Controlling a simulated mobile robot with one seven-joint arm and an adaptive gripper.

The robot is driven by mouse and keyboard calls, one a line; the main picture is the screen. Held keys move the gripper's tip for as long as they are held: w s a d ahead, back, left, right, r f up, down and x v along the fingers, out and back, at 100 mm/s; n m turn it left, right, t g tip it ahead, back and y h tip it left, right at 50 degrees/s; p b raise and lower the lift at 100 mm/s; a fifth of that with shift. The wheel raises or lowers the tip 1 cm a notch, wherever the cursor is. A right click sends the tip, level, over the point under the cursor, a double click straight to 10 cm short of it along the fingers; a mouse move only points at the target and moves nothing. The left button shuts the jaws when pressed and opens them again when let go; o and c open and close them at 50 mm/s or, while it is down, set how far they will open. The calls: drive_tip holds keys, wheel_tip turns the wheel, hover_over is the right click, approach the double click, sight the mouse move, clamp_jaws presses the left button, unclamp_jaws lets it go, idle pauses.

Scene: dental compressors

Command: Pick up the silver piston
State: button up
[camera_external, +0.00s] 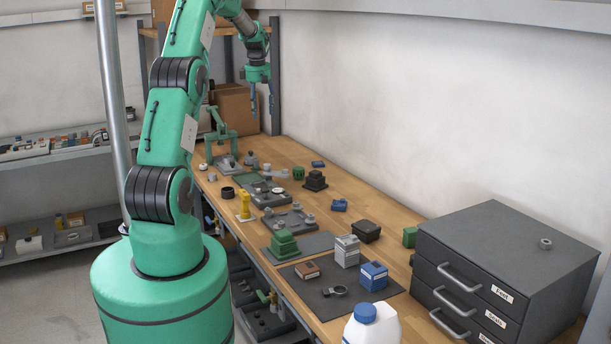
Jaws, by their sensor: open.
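My gripper (254,108) hangs high above the far end of the wooden workbench (350,198), pointing down. It is open and looks empty, well apart from everything on the bench. Several small grey metal parts are in view, and I cannot tell for sure which is the silver piston. Small grey cylinders (212,177) stand near the bench's left edge. Other round grey parts sit on a dark fixture plate (285,222) mid-bench. A short grey ring-like part (545,244) lies on top of the dark drawer cabinet (480,225) at right.
A green press-like stand (222,132) and a cardboard box (235,108) are at the far end. A yellow part (244,203), green block (284,243), silver box (347,250), blue box (373,276) and white bottle (372,326) stand nearer. The bench's wall side is mostly clear.

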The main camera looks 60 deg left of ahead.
drive_tip(key=s+a+f+n, duration=0.4)
drive_tip(key=s+a+f, duration=0.3)
drive_tip(key=a, duration=0.5)
drive_tip(key=n+h+p, duration=0.1)
drive_tip(key=n+p, duration=0.1)
drive_tip(key=n, duration=0.2)
hover_over(212, 174)
wheel_tip(212, 174, down, 12)
drive_tip(key=shift+a+g, duration=0.2)
drive_tip(key=shift+g, duration=0.2)
drive_tip(key=shift+s, duration=0.1)
drive_tip(key=shift+f+b, duration=0.3)
drive_tip(key=shift+f, duration=3.95)
drive_tip(key=shift+f, duration=0.15)
drive_tip(key=shift+d+f, duration=0.15)
drive_tip(key=shift+f, duration=2.35)
